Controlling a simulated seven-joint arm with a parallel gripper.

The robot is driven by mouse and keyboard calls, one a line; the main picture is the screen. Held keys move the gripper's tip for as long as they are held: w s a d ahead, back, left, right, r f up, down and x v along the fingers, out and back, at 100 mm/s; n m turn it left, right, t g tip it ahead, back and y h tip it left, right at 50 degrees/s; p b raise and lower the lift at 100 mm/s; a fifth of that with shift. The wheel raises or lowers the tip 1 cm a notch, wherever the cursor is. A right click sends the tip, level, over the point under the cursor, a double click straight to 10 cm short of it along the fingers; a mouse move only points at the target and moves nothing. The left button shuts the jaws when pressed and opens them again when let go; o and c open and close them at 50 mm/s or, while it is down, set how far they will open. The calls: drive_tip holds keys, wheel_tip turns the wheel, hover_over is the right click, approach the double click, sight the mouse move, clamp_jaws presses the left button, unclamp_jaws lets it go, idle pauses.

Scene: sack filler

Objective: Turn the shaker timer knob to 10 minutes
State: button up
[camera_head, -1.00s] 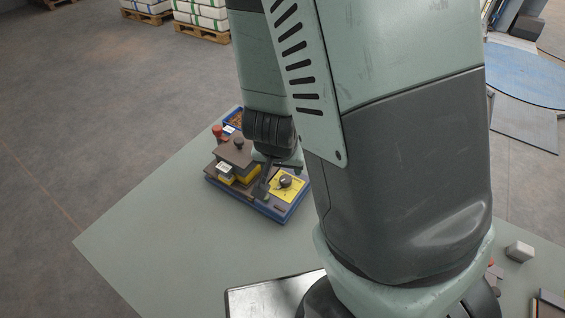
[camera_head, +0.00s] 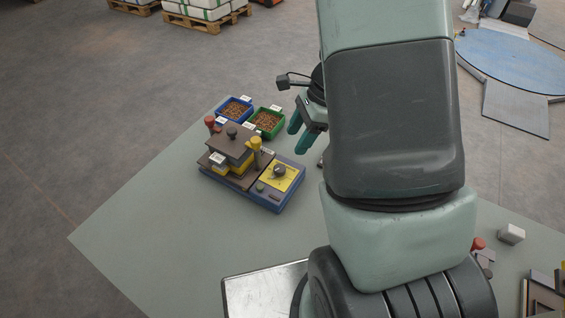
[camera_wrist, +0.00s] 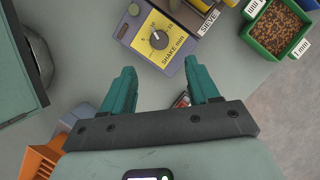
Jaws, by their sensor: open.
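The shaker (camera_head: 262,200) is a blue-based unit on the table with a yellow timer panel (camera_head: 290,178) and a dark round timer knob (camera_head: 279,171). In the wrist view the knob (camera_wrist: 158,39) sits on the yellow panel marked "SHAKE min" (camera_wrist: 171,52). In the wrist view the teal fingers (camera_wrist: 162,75) lie below the knob.
The brown-topped sieve stack (camera_head: 235,150) stands on the shaker's left, beside an upright yellow-topped post (camera_head: 256,150). A blue bin (camera_head: 222,112) and a green bin (camera_head: 277,128) of brown pellets stand behind. The table left of the shaker is clear.

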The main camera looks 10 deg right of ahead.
sight(280, 168)
drive_tip(key=x, duration=1)
drive_tip(key=shift+a+f, duration=0.2)
drive_tip(key=c, duration=1)
drive_tip(key=shift+s+m+t, duration=0.1)
drive_tip(key=shift+m+t, duration=0.2)
drive_tip(key=shift+m, duration=0.5)
drive_tip(key=o, duration=1)
drive_tip(key=v, duration=1.1)
